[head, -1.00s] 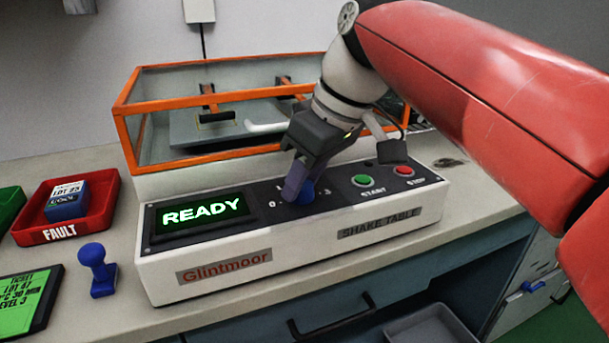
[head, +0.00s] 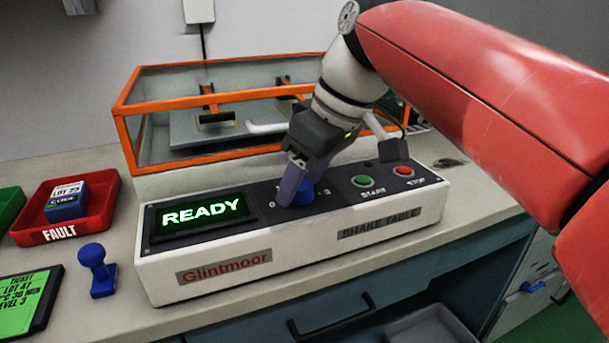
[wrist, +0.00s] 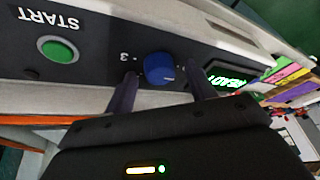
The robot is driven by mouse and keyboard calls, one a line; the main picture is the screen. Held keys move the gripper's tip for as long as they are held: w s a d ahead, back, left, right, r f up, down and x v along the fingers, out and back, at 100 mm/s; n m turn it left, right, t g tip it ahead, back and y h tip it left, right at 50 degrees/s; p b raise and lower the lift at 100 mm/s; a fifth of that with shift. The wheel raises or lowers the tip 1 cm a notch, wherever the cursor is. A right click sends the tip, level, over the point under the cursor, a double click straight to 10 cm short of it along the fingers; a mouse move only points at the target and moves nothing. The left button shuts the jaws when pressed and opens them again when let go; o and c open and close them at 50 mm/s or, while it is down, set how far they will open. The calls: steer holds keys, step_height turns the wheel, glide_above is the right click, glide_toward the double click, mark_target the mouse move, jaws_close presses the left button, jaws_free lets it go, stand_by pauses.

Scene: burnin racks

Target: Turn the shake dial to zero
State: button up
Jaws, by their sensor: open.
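The shake dial (head: 304,192) is a blue knob on the dark top panel of the shake table (head: 380,232), between the READY display and the START button. It also shows in the wrist view (wrist: 159,68), with a pale pointer mark and a "3" beside it. My gripper (head: 293,190) is at the dial, with its fingers pointing down. In the wrist view my gripper (wrist: 162,92) is open, one finger on each side of the dial. Small gaps seem to show there; contact cannot be told. In the head view a finger partly hides the dial and its scale.
The green START button (head: 362,181) and red STOP button (head: 404,171) are right of the dial. An orange-framed clear enclosure (head: 125,135) stands behind. A red FAULT tray (head: 60,232), a blue stamp-like object (head: 97,268) and a green-screened ticket tablet (head: 25,297) are at left.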

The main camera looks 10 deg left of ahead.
steer(key=v, duration=0.7)
steer(key=shift+d+r, duration=0.2)
steer(key=shift+r, duration=0.15)
